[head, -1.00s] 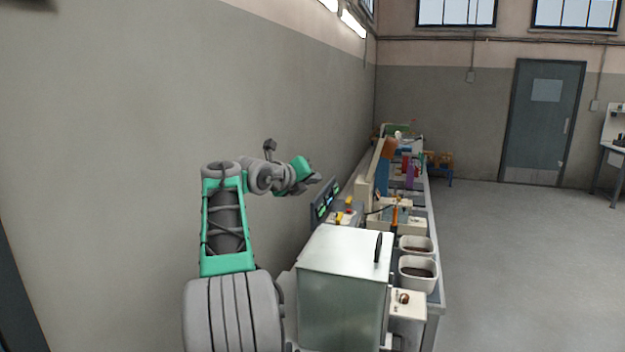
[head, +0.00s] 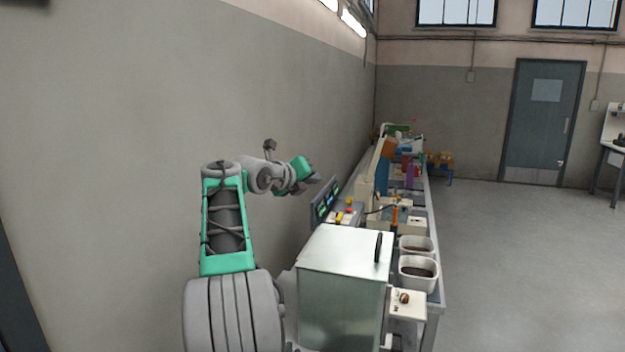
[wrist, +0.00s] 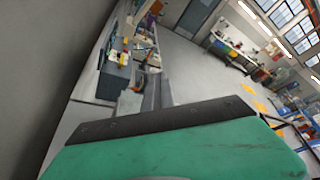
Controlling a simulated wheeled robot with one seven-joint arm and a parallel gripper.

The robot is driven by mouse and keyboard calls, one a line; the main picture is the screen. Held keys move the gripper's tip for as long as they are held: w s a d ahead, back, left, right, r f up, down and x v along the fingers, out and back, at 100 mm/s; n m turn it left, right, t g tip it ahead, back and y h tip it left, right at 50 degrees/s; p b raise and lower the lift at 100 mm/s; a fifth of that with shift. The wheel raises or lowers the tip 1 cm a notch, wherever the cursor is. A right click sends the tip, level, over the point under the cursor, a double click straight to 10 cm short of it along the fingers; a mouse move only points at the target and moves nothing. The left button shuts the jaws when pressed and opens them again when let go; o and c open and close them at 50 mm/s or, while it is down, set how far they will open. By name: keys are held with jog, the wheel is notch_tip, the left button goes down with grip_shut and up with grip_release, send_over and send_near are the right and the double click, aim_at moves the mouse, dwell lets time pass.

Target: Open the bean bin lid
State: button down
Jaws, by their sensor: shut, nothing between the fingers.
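The bean bin (head: 342,305) is a grey metal box at the near end of the bench in the head view. Its flat lid (head: 335,248) lies shut on top. A dark upright handle (head: 378,247) stands near the lid's right edge. My gripper (head: 316,182) is above and behind the lid, to the left of the handle, clear of both. It is shut and empty. In the wrist view the green gripper housing fills the bottom, and the bin cannot be made out clearly.
Two white tubs (head: 418,273) with dark contents stand right of the bin. A control panel (head: 326,203) with screens stands behind it, close to my gripper. A wall runs along the left. The floor (head: 510,260) on the right is open.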

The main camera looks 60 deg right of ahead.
jog(key=c, duration=2.1)
grip_release()
jog(key=o, duration=0.4)
jog(key=b+v, duration=0.3)
jog(key=v, duration=0.5)
jog(key=shift+o, duration=0.4)
jog(key=shift+f, duration=0.1)
